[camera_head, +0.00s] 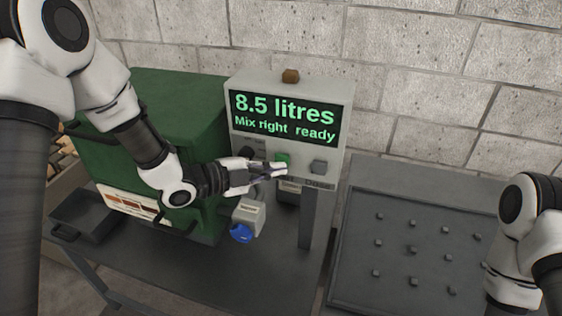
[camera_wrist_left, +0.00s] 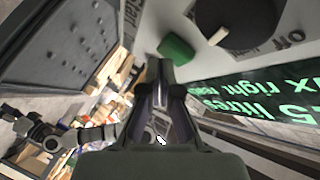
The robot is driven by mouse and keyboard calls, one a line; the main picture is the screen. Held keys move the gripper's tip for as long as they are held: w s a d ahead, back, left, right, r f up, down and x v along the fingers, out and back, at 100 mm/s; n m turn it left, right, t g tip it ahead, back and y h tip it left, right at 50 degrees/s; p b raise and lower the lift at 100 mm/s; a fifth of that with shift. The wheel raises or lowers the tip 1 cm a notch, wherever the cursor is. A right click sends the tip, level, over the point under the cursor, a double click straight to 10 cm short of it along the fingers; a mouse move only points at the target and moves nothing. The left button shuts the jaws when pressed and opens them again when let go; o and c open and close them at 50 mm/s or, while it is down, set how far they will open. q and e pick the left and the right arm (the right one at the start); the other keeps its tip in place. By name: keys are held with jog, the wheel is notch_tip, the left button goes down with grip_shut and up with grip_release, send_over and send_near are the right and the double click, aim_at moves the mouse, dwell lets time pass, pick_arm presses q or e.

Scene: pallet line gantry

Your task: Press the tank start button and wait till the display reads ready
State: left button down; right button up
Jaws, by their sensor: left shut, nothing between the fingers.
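The grey control box (camera_head: 343,100) stands upright with a lit display (camera_head: 284,118) reading "8.5 litres" and "Mix right ready" in green letters. The green button (camera_head: 283,158) is on the panel below the display, and it shows large in the left wrist view (camera_wrist_left: 176,48). My left gripper (camera_head: 284,171) is shut and empty, its fingertips just below the green button. In the left wrist view its closed fingers (camera_wrist_left: 160,72) point at the button's edge; I cannot tell whether they touch. My right arm shows at the right edge, its gripper out of the picture.
A dark knob (camera_head: 247,153) and a grey button (camera_head: 319,167) flank the green button. A green tank (camera_head: 180,95) stands to the left, with a blue-handled valve (camera_head: 241,233) below the panel. A dark studded tray (camera_head: 395,220) lies at right. A block wall closes the back.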

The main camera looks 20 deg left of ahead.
pick_arm(q)
jog(key=shift+w, duration=0.45)
dwell(0.4)
jog(key=shift+s, duration=0.15)
jog(key=shift+s+b, duration=0.3)
jog(key=shift+s, duration=0.5)
jog(key=s+b, duration=0.1)
jog(key=s, duration=0.4)
jog(key=shift+a, duration=0.15)
dwell(0.5)
